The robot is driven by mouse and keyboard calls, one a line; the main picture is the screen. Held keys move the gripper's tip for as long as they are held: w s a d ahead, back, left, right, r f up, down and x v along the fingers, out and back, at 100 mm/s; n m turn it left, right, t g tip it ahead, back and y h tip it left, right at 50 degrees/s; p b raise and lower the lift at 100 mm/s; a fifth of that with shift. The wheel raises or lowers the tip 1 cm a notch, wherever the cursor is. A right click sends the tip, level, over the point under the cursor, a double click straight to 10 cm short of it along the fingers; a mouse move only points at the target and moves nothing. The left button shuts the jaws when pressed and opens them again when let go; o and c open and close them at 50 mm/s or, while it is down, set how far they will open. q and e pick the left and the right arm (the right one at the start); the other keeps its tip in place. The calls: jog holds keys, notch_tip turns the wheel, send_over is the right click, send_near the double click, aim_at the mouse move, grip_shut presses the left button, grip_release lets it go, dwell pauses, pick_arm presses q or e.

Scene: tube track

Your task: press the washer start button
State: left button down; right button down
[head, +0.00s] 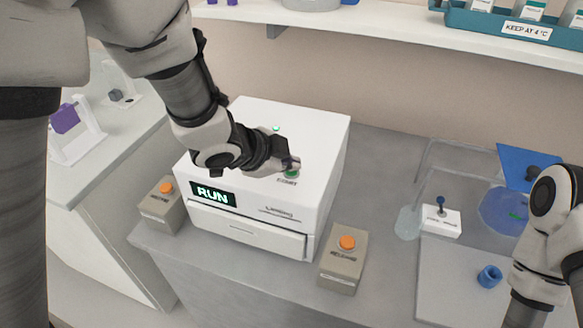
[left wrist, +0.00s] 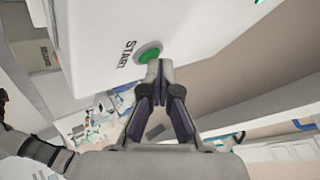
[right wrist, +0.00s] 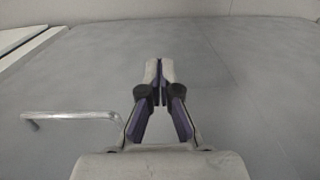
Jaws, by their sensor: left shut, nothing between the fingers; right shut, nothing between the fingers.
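The washer (head: 300,130) is a white box on the grey bench, with a lit display (head: 212,194) reading RUN on its front. Its green start button (head: 291,173) is on the top face, partly hidden by my left gripper (head: 292,163). In the left wrist view the green button (left wrist: 149,53) sits beside the word START, and the tips of my left gripper (left wrist: 159,64) are at its edge; I cannot tell whether they touch. The left gripper is shut and empty. My right gripper (right wrist: 159,66) is shut and empty, above a bare grey surface; its fingers are outside the head view.
Two boxes with orange buttons flank the washer, one at left (head: 162,205) and one at right (head: 342,259). A blue cup (head: 489,277), a small white block (head: 441,220) and a bent rod (right wrist: 70,116) are on the right. A shelf (head: 400,35) runs above.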

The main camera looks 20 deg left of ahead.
aim_at(289, 173)
pick_arm(q)
jog(key=shift+r+p, duration=0.9)
jog(key=shift+p, duration=0.05)
notch_tip(289, 173, up, 5)
jog(key=p, duration=0.5)
jog(key=shift+r, duration=0.1)
dwell(0.4)
